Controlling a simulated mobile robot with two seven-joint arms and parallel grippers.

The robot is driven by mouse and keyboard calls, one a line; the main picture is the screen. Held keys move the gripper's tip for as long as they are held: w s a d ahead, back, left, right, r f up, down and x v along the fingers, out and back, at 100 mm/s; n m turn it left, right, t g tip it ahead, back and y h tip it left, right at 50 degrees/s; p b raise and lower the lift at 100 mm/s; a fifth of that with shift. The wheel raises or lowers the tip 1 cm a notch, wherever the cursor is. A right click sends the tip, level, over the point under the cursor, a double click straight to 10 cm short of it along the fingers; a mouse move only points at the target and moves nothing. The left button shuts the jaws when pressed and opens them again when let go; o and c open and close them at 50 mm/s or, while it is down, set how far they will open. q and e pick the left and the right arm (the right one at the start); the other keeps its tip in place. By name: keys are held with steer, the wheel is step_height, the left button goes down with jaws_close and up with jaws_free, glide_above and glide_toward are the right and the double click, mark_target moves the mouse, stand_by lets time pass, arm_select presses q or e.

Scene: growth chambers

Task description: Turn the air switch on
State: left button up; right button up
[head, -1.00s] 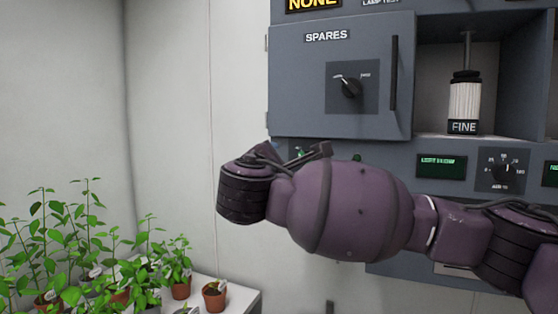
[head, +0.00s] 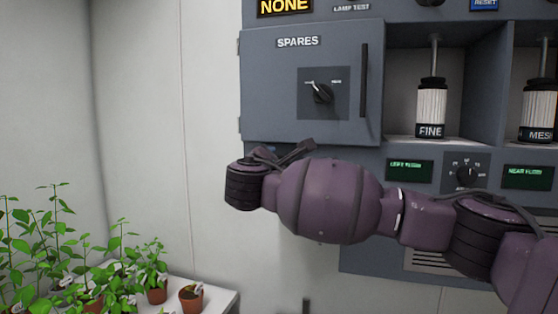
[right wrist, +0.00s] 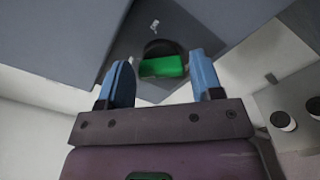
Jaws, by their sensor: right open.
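My right gripper (right wrist: 160,82) is open in the right wrist view, its two blue fingers apart and empty. A green rocker-like piece (right wrist: 163,67) with a dark round part behind it shows between and just beyond the fingertips, on the grey panel. No label for it is readable, so I cannot tell for sure that it is the air switch. In the head view my right arm comes in from the right and covers the panel below the SPARES door (head: 300,118); the fingers and the green piece are hidden there. My left gripper is not in view.
The SPARES door has a black rotary knob (head: 322,93) and a vertical handle (head: 364,80). FINE (head: 431,105) and MESH (head: 539,108) cylinders hang in bays to the right. A small dial (head: 465,174) sits below. Potted plants (head: 157,290) stand on a white bench at lower left.

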steer(key=shift+w+d, duration=0.25)
steer(key=shift+w, duration=0.3)
steer(key=c, duration=0.6)
steer(key=shift+c, duration=0.2)
